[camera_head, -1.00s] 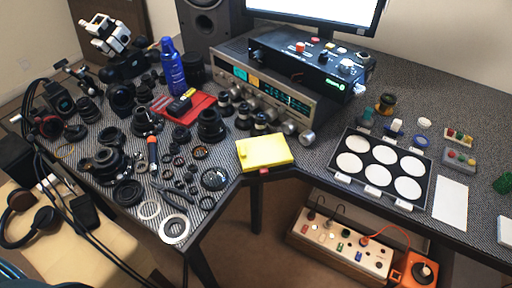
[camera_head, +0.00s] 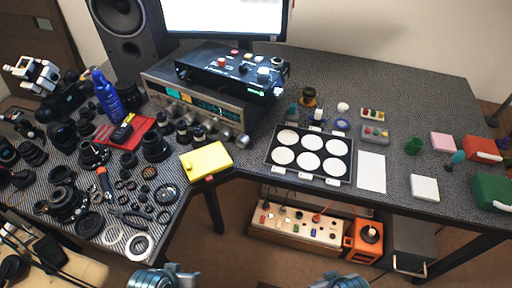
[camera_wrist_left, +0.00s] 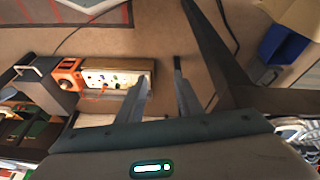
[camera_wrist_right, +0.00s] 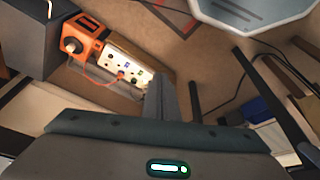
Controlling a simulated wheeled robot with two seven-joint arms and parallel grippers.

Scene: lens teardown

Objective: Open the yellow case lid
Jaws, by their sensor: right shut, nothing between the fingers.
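The yellow case (camera_head: 206,160) lies on the table near the inner corner of its front edge, in the head view. Its lid looks closed, and a small red tab (camera_head: 209,179) shows at its front side. Neither wrist view shows the case clearly. My left gripper (camera_wrist_left: 163,70) is open and empty in the left wrist view, with its two fingers apart above the floor. My right gripper (camera_wrist_right: 160,80) is shut and empty in the right wrist view, its fingers together. In the head view only parts of my arms show at the bottom edge, well short of the case.
A silver receiver (camera_head: 158,98) stands behind the case. Lens parts and rings (camera_head: 135,243) crowd the table to its left. A black tray with white discs (camera_head: 267,167) lies to its right. Below the table, a power strip (camera_head: 290,223) and an orange box (camera_head: 363,240) stand low.

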